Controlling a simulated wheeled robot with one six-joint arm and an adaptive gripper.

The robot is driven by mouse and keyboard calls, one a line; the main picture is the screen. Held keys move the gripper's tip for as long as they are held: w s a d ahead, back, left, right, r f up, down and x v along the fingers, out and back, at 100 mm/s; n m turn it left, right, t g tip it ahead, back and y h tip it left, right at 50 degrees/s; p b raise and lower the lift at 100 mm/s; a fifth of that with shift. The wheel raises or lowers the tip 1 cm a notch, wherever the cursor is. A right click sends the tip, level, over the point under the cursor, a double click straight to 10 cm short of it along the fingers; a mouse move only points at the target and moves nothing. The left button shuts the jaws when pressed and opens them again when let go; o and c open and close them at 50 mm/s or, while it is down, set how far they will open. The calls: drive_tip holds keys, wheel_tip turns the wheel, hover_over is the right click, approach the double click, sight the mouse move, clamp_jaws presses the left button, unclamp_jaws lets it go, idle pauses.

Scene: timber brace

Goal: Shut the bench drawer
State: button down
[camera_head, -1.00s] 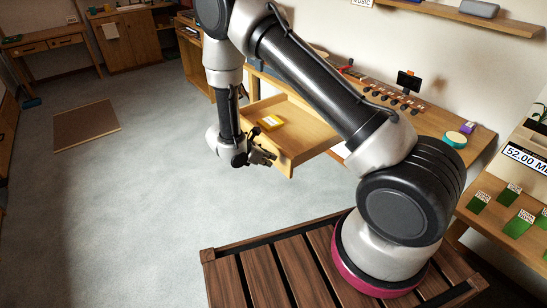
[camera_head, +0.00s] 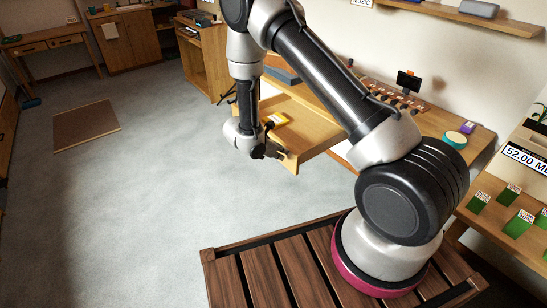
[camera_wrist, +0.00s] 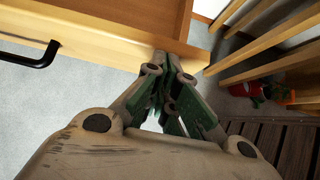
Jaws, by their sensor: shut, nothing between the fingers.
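The bench drawer (camera_head: 312,139) stands pulled out from the wooden bench (camera_head: 436,121). In the wrist view, my fingertips (camera_wrist: 165,62) are at the panel's edge, away from the handle. I cannot tell for certain whether they touch it. My arm hides part of the drawer.
Tools and a small dark screen (camera_head: 408,82) stand on the bench top. A brown mat (camera_head: 86,125) lies on the grey floor at the left. The floor left of the drawer is clear.

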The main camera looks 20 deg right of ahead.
drive_tip(key=w+d, duration=0.2)
drive_tip(key=d, duration=0.5)
drive_tip(key=w+d, duration=0.3)
drive_tip(key=d, duration=0.5)
drive_tip(key=w+d, duration=0.2)
drive_tip(key=d, duration=0.5)
drive_tip(key=shift+w+d, duration=0.15)
drive_tip(key=shift+d, duration=0.25)
drive_tip(key=shift+w+d, duration=0.3)
drive_tip(key=shift+d, duration=0.4)
drive_tip(key=shift+d+r, duration=0.1)
drive_tip(key=shift+r, duration=0.05)
